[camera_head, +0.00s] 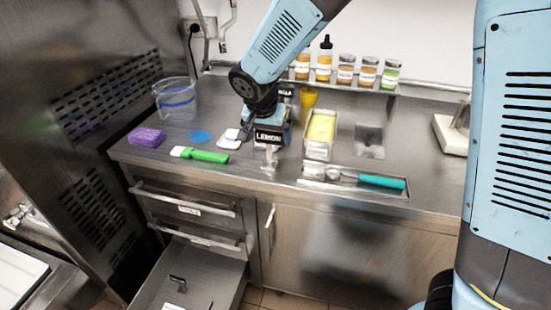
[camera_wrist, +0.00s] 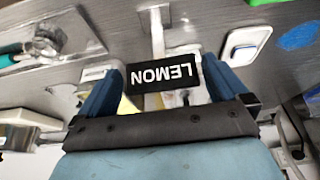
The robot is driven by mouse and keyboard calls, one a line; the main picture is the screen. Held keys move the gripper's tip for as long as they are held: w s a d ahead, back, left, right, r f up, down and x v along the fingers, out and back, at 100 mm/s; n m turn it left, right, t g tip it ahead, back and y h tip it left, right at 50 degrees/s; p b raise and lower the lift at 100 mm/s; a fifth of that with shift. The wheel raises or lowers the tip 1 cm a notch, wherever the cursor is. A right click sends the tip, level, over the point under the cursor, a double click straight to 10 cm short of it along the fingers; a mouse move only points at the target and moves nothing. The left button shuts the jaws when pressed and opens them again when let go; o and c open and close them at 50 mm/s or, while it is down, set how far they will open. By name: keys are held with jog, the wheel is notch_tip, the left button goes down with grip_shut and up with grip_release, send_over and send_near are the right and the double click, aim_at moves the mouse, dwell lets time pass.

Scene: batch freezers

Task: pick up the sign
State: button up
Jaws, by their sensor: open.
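The sign is a small black plate (camera_head: 268,137) with white LEMON lettering on a pale stand, upright on the steel counter. In the wrist view the sign (camera_wrist: 162,78) appears upside down, between the two blue fingers of my gripper (camera_wrist: 160,82). My gripper (camera_head: 266,122) is open, with a finger to each side of the plate and narrow gaps visible. In the head view my wrist hides what is directly behind the sign.
A steel pan of yellow gelato (camera_head: 320,128) stands right of the sign, with a teal-handled scoop (camera_head: 380,181) in a tray in front. A green-handled spatula (camera_head: 203,155), white scraper (camera_head: 229,140) and purple sponge (camera_head: 147,137) lie left. A drawer (camera_head: 190,280) hangs open below.

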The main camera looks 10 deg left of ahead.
aim_at(268, 140)
jog(key=x, duration=0.3)
jog(key=shift+s+f, duration=0.25)
jog(key=shift+f, duration=0.15)
jog(key=shift+w+f, duration=0.25)
jog(key=shift+f, duration=0.35)
jog(key=c, duration=1)
